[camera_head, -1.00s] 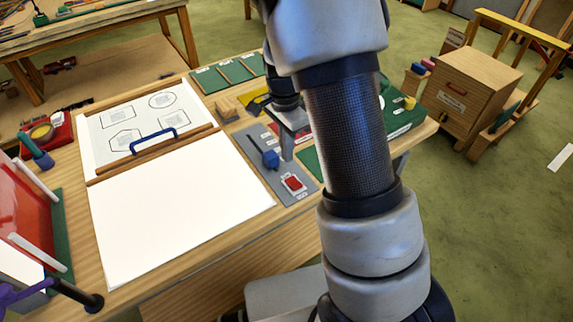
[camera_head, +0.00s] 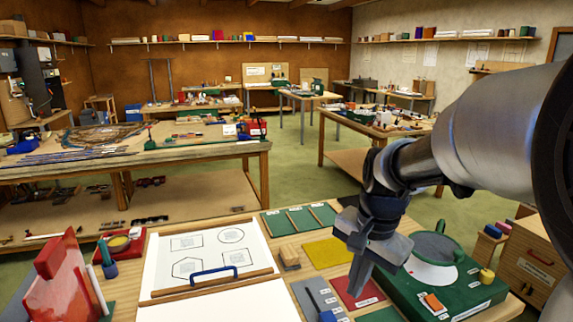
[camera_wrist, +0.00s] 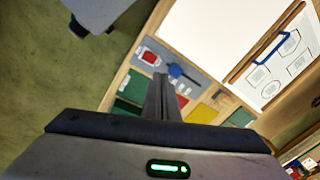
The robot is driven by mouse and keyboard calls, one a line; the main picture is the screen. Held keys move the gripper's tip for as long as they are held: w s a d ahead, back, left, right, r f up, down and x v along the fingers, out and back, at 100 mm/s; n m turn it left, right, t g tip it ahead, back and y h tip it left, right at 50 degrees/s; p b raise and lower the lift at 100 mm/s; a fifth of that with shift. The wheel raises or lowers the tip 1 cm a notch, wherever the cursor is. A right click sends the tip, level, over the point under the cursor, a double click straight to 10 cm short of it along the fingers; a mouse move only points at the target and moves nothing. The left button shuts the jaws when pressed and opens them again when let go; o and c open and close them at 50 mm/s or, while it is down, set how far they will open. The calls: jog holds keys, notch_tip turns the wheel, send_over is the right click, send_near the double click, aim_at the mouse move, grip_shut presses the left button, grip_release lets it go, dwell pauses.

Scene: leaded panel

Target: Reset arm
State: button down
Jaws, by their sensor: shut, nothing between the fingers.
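My gripper (camera_head: 357,278) hangs at the right of the head view, above the workbench, with its fingers pointing down. The fingers are together and hold nothing. In the wrist view my gripper (camera_wrist: 160,82) shows its closed fingers over the bench edge, with the grey mat (camera_wrist: 185,72) beyond them. The workbench (camera_head: 262,240) carries a white board (camera_head: 205,248) with printed shapes and a blue handle (camera_head: 214,273). My arm comes in from the right edge of the head view and covers part of the bench behind it.
Green panels (camera_head: 298,219), a yellow mat (camera_head: 328,252), a red mat (camera_head: 357,291) and a green tray (camera_head: 450,290) lie near my gripper. A red stand (camera_head: 60,285) is at the left. A wooden cabinet (camera_head: 530,258) stands at the right. Green floor lies between the benches.

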jog(key=s+r+n+t, duration=0.2)
jog(key=s+r+n, duration=0.1)
jog(key=s, duration=0.4)
jog(key=s+r+n+t, duration=0.2)
jog(key=s+r+n, duration=0.1)
jog(key=s+n, duration=0.3)
jog(key=shift+s+r+h, duration=0.3)
jog(key=shift+s+h, duration=0.1)
jog(key=shift+s, duration=0.25)
